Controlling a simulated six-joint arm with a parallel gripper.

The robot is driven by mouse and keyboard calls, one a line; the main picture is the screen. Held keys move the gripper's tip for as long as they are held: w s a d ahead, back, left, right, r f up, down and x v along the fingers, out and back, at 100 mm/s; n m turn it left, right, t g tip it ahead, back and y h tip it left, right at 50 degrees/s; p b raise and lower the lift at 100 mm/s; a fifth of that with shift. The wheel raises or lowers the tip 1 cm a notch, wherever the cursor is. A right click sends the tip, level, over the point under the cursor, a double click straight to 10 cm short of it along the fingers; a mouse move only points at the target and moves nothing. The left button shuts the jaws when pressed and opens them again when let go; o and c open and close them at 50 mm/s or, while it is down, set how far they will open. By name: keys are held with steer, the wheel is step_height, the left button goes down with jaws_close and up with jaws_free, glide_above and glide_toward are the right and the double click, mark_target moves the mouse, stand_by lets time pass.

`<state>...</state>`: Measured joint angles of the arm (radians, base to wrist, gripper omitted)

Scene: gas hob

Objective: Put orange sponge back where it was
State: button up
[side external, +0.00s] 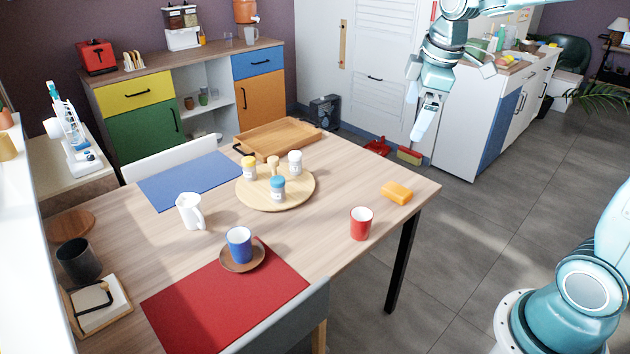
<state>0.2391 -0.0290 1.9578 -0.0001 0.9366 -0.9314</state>
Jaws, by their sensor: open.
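The orange sponge (396,193) lies flat on the wooden table (330,180), close to its right corner. My gripper (421,132) points down, above the sponge and slightly to its right in the picture. It is open and empty, apart from the sponge; its fingers overlap from this side, so the gap between them is hard to see. The sponge is fully in view and nothing covers it.
A red cup (361,224) stands left of and nearer than the sponge. A round board (262,199) holds several jars, and a wooden tray (277,140) lies behind it. A blue mug (239,243), white pitcher (188,211) and red mat (190,305) are further left.

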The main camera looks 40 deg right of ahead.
steer(key=s+a+m+t, duration=0.1)
steer(key=s+a+m, duration=0.3)
steer(key=s, duration=0.5)
steer(key=s+a+m+t, duration=0.1)
steer(key=s+a+m, duration=0.3)
steer(key=s, duration=0.5)
steer(key=shift+s+a+f+y, duration=0.4)
steer(key=shift+a, duration=0.05)
